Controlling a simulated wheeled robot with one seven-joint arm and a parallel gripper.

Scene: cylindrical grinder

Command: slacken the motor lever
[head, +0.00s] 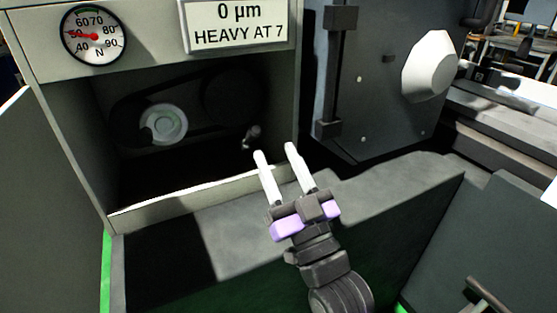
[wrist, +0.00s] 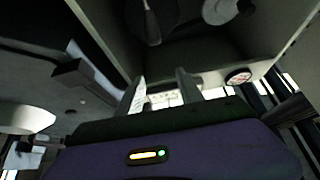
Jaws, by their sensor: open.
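The motor lever (head: 252,136) looks like a small dark lever with a rounded end, inside the dark open bay at its right side. What seems to be the same lever shows as a dark rod at the top of the wrist view (wrist: 151,25). My gripper (head: 275,151) is open and empty, its two pale fingers pointing toward the bay. In the head view the fingertips appear just below and right of the lever, apart from it. In the wrist view the fingers (wrist: 162,88) stand apart with nothing between them. The lever's base is lost in shadow.
A pale pulley (head: 164,124) with a dark belt sits left in the bay. The bay's front lip (head: 180,196) runs below it. A gauge (head: 94,35) and a sign reading "0 µm HEAVY AT 7" (head: 236,22) are above. A dark machine housing (head: 375,100) stands right.

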